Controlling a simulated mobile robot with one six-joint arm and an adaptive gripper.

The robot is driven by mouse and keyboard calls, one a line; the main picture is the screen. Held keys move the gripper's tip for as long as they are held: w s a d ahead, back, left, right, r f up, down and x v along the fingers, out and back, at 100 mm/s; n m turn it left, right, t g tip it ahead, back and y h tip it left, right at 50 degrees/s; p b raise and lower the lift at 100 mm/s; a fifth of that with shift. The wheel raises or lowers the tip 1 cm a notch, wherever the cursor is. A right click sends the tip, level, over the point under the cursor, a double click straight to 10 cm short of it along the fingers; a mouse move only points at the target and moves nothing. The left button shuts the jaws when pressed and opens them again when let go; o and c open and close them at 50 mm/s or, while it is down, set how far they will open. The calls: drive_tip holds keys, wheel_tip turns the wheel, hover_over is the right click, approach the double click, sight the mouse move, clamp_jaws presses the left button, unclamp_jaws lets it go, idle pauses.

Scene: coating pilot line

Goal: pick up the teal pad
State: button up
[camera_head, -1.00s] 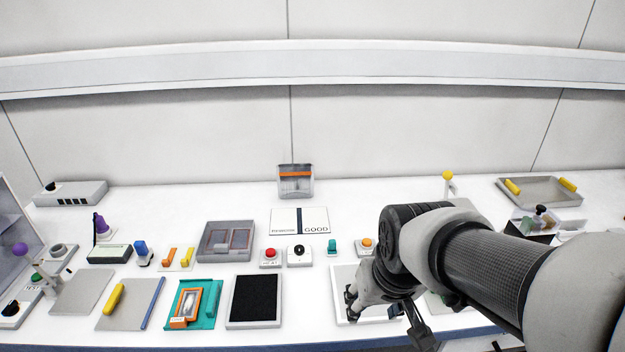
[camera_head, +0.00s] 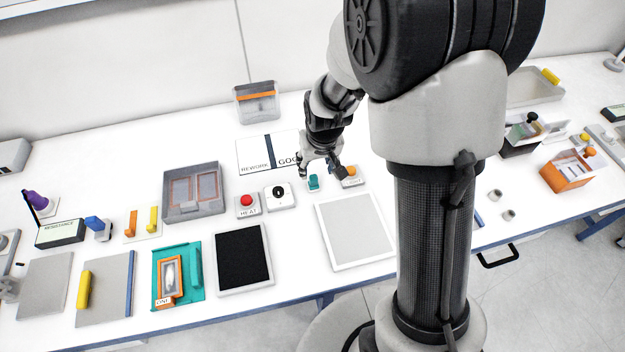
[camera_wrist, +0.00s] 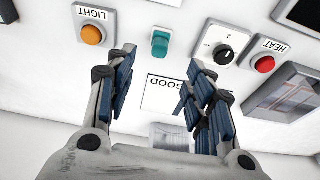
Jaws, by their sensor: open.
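The small teal pad (camera_head: 313,182) stands on the white bench between the knob box and the orange-button box. In the wrist view the teal pad (camera_wrist: 160,43) shows at the top centre, beyond and between my fingertips, and not held. My gripper (camera_head: 320,168) is above the bench by the pad, with its fingers pointing down. It is open and empty, and its fingers (camera_wrist: 162,62) are spread wide in the wrist view. How high the fingertips are above the pad is hard to tell.
The orange LIGHT button (camera_wrist: 92,34) and the black knob box (camera_head: 279,196) flank the pad. The red HEAT button (camera_head: 247,202) is further left. A REWORK/GOOD card (camera_head: 256,153) lies behind. A white-framed plate (camera_head: 354,230) lies in front. A larger teal fixture (camera_head: 190,298) sits at front left.

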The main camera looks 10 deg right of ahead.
sight(314, 177)
drive_tip(key=b+x, duration=0.2)
drive_tip(key=x, duration=0.8)
drive_tip(key=shift+w+f+b, duration=0.15)
drive_tip(key=shift+b, duration=0.2)
drive_tip(key=shift+c, duration=0.3)
clamp_jaws()
